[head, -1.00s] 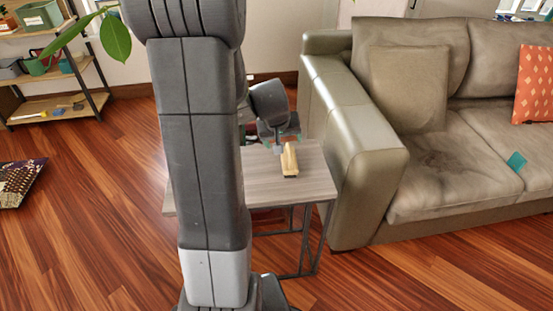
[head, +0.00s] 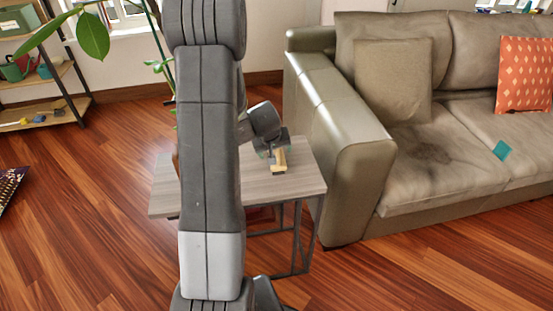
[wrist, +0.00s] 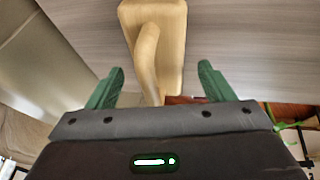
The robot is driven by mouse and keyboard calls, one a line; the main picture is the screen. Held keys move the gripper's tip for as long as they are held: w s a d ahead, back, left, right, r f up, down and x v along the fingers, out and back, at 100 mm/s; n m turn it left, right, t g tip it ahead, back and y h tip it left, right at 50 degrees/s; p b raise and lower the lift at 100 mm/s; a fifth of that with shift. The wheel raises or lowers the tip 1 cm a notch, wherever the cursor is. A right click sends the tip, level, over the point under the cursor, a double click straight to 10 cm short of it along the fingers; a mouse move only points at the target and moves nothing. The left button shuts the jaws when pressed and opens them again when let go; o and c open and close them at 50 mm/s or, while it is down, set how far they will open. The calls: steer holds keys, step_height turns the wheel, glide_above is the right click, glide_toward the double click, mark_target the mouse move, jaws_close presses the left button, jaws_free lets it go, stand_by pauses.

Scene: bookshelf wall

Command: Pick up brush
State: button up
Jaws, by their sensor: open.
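The brush (head: 279,161) has a light wooden body and lies on the small grey wooden side table (head: 300,184). In the wrist view the brush (wrist: 155,35) shows a broad wooden block with a curved handle that reaches toward my gripper. My gripper (wrist: 160,78) is open, with one green finger on each side of the handle's near end.
A beige sofa (head: 345,150) stands close to the table's right side. A shelf (head: 45,111) with small items stands at the far left.

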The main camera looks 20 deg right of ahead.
steer(key=shift+w+d+f, duration=0.1)
steer(key=shift+f, duration=0.25)
steer(key=shift+c, duration=0.4)
steer(key=c, duration=1.1)
steer(key=shift+o, duration=0.2)
step_height(320, 180, up, 10)
steer(key=p, duration=0.3)
steer(key=shift+r, duration=0.1)
